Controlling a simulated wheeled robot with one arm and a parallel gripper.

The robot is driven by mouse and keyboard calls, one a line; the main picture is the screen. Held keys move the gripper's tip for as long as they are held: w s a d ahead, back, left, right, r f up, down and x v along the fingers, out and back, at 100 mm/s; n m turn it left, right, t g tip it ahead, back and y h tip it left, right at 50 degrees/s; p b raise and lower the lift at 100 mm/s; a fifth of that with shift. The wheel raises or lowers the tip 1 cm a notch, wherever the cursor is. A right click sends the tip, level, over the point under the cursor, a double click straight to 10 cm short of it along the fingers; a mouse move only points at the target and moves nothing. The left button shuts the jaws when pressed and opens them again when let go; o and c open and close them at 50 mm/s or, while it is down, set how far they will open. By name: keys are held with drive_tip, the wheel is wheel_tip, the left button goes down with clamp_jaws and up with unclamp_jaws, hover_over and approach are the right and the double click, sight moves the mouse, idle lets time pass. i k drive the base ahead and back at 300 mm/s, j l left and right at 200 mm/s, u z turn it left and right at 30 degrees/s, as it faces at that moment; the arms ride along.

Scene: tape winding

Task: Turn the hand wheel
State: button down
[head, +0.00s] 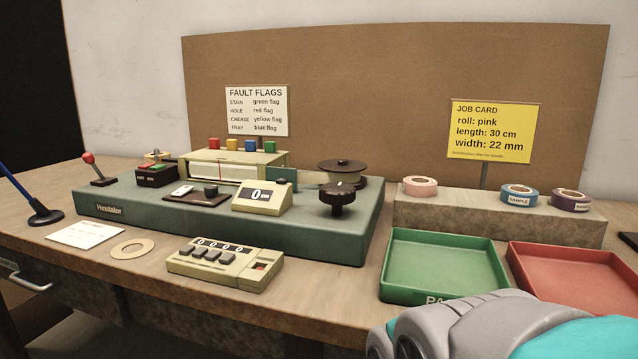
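The hand wheel (338,197) is a dark, lobed knob on top of the right end of the green winding machine (330,238). Nothing touches it. A dark flat reel (342,168) stands just behind it. Grey and teal parts of my arm show at the bottom right, in front of the trays and well apart from the wheel. My gripper's fingers are not visible.
A cream box with a 0000 display (224,262) stands in front of the machine. A green tray (444,262) and a red tray (565,272) lie to the right. Behind them, pink, blue and purple rolls sit on a stone block (420,211). The space above the wheel is clear.

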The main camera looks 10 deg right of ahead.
sight(337, 194)
drive_tip(key=k, duration=0.5)
drive_tip(key=k+j, duration=0.1)
drive_tip(key=j, duration=0.25)
drive_tip(key=k+j+u, duration=0.15)
drive_tip(key=j, duration=0.25)
drive_tip(key=i+l, duration=0.15)
drive_tip(key=k+l, duration=0.1)
drive_tip(key=j, duration=0.25)
